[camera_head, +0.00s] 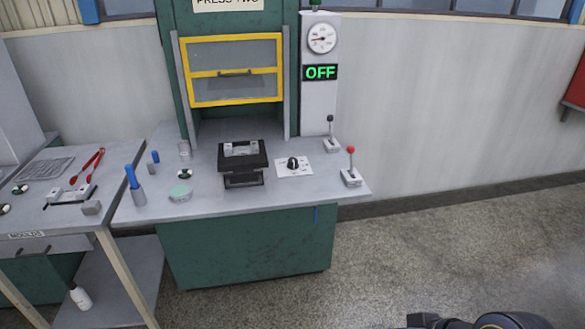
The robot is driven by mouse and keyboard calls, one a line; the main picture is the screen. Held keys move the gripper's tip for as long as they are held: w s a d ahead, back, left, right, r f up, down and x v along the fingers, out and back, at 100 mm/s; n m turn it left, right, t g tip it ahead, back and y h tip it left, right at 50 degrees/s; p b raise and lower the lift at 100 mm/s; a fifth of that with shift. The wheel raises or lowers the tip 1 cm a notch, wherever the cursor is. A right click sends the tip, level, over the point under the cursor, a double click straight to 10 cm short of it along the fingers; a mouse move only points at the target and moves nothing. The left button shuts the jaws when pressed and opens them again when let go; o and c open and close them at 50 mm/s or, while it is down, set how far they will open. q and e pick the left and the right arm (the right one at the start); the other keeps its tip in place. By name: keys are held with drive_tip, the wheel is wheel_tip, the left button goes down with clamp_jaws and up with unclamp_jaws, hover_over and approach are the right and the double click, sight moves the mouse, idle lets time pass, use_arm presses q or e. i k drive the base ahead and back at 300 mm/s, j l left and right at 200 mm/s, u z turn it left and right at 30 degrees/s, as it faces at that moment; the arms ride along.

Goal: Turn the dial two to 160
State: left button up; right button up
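The dial (293,163) is a black knob on a white square plate with markings, lying on the grey top of the press marked PRESS TWO. The knob's setting is too small to read. No gripper is near it. My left gripper does not show. A dark part of my own arm shows at the bottom right edge, but no gripper fingers are visible there.
A black mould (243,163) sits left of the dial. A red-knobbed lever (351,168) and a black-knobbed lever (331,136) stand to its right. The yellow-framed guard (232,70), gauge (321,38) and OFF display (320,73) are behind. Open floor lies right.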

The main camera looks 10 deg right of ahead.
sight(292, 162)
drive_tip(key=i, duration=1.7)
drive_tip(key=l+z, duration=0.05)
drive_tip(key=l, duration=0.1)
